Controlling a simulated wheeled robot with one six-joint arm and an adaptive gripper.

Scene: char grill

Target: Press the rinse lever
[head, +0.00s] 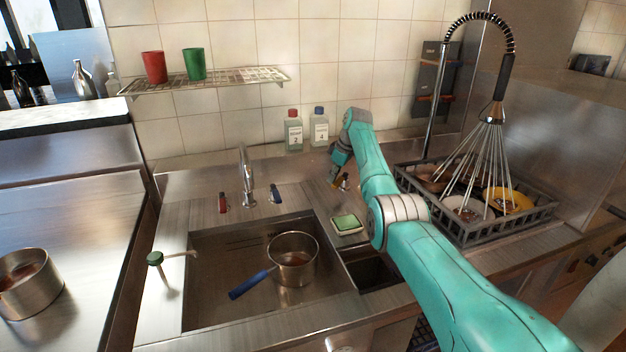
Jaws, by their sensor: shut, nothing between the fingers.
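A spray head (494,114) hangs from a coiled hose at the right, and pale streams fan down from it onto a dish rack (487,236). I cannot make out a lever on it. A green-knobbed fitting (155,259) with a pale side arm stands on the left rim of the sink; I cannot tell if it is the rinse lever. My gripper (341,184) is shut and empty, low over the counter behind the green sponge, left of the rack and well away from the fitting. My teal arm hides part of the counter and the rack's left side.
The sink (215,250) holds a blue-handled pot (292,262). A faucet (245,178) with red and blue handles stands behind it. A green sponge (346,223) lies near my gripper. Two bottles (293,130) stand at the wall; a shelf (205,80) holds red and green cups.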

